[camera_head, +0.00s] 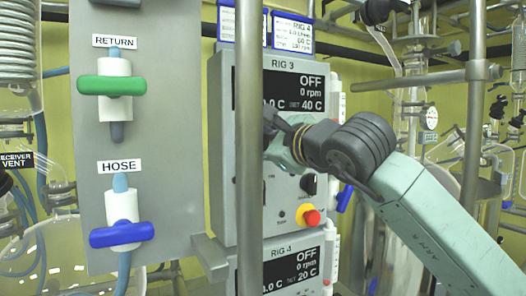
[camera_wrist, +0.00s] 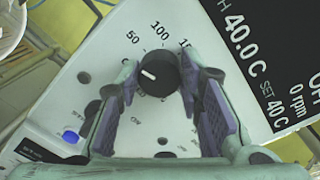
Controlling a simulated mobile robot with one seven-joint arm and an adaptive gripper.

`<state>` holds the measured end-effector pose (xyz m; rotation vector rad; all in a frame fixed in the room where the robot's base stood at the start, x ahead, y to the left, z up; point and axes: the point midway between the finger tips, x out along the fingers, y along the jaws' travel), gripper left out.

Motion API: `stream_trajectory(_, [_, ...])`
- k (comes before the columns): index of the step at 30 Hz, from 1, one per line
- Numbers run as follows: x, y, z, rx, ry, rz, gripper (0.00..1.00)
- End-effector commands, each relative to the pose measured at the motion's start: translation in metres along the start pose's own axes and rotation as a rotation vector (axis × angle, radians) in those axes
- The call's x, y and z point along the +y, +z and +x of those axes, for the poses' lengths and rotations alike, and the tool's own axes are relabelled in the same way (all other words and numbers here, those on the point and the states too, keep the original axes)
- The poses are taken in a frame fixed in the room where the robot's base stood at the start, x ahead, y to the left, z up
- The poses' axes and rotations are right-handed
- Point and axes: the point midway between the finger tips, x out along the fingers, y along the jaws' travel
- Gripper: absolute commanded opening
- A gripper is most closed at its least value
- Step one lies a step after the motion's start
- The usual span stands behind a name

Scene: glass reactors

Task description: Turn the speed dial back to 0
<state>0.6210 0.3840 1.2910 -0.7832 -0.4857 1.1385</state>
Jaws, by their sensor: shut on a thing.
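In the wrist view a round black dial (camera_wrist: 158,74) with a white pointer line sits on a pale panel. Marks 50, 100 and part of 150 show around it. The pointer aims to the left and slightly up, below the 50 mark. The 0 mark cannot be made out clearly by the left finger. My gripper (camera_wrist: 158,78) has a finger on each side of the dial and is shut on it. In the head view my gripper (camera_head: 284,140) is at the front of the RIG 3 box (camera_head: 223,150), hiding the dial. The display (camera_head: 310,93) reads OFF, 0 rpm.
A grey vertical post (camera_head: 249,150) stands in front of the box. Below are a black knob (camera_head: 308,184) and a red-and-yellow button (camera_head: 309,216). The RIG 4 box (camera_head: 295,270) is underneath. A panel with a green valve (camera_head: 112,86) and blue valve (camera_head: 121,235) stands left.

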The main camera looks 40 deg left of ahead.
Motion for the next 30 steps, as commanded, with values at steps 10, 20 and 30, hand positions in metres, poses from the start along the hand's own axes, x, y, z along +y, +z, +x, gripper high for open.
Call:
stream_trajectory(10, [0.0016,0.0002,-0.0003,0.014,-0.004,-0.297,0.06])
stream_trajectory(20, [0.0021,0.0007,-0.0002,0.021,-0.005,-0.469,0.06])
stream_trajectory(30, [0.0020,0.0015,-0.0001,0.022,-0.006,-0.523,0.06])
